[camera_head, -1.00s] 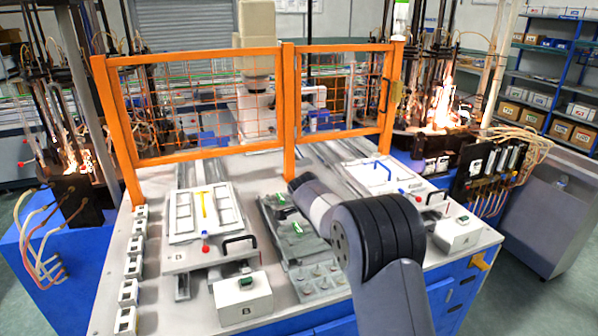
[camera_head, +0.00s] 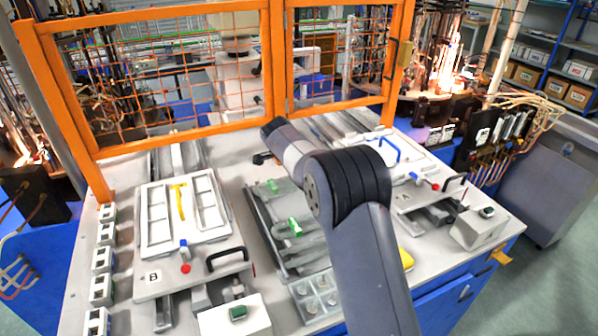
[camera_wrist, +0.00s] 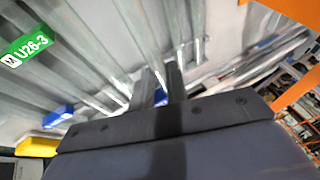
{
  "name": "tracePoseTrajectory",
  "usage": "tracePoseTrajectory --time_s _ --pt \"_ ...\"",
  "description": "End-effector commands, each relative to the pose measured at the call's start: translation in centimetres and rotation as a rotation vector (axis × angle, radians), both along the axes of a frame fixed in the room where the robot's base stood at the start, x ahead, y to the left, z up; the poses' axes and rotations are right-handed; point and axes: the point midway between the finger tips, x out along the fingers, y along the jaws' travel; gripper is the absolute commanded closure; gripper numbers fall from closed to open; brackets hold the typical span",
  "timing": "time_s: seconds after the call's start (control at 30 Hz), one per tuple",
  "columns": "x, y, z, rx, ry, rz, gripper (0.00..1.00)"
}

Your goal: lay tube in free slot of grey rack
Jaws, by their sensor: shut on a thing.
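The grey rack (camera_head: 262,232), with long slots and green labels, lies in the middle of the bench. In the wrist view its grey bars (camera_wrist: 95,45) run diagonally, and a green label (camera_wrist: 28,45) reads U26-3. My gripper (camera_wrist: 163,80) shows its two narrow fingers close together, pointing at the bars. In the head view only a dark part of my gripper (camera_head: 263,158) shows beyond the far end of the rack; my arm hides the rest. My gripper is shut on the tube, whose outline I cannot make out. The free slot is also unclear.
A white tray (camera_head: 150,238) with a yellow T-shaped piece lies left of the rack. An orange mesh fence (camera_head: 272,60) stands behind. A holed grey block (camera_head: 318,297) is at the rack's front. Flames (camera_head: 445,70) burn at the back right.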

Motion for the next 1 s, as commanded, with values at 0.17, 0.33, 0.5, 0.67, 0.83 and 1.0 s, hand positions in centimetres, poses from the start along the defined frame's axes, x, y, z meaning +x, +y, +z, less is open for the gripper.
tracePoseTrajectory --time_s 0.17,0.33,0.5,0.67,0.83,1.0 --pt "0.0 0.0 -1.6 -0.001 0.001 0.001 1.00" --pt "0.0 0.0 -2.9 -0.001 0.001 0.001 1.00" --pt "-0.1 0.0 -4.3 -0.001 0.001 0.001 1.00" --pt "0.0 0.0 -5.7 0.000 0.000 0.001 1.00" --pt "0.0 0.0 -6.3 0.000 0.000 0.001 1.00" --pt "0.0 0.0 -6.4 0.000 0.000 0.000 1.00"
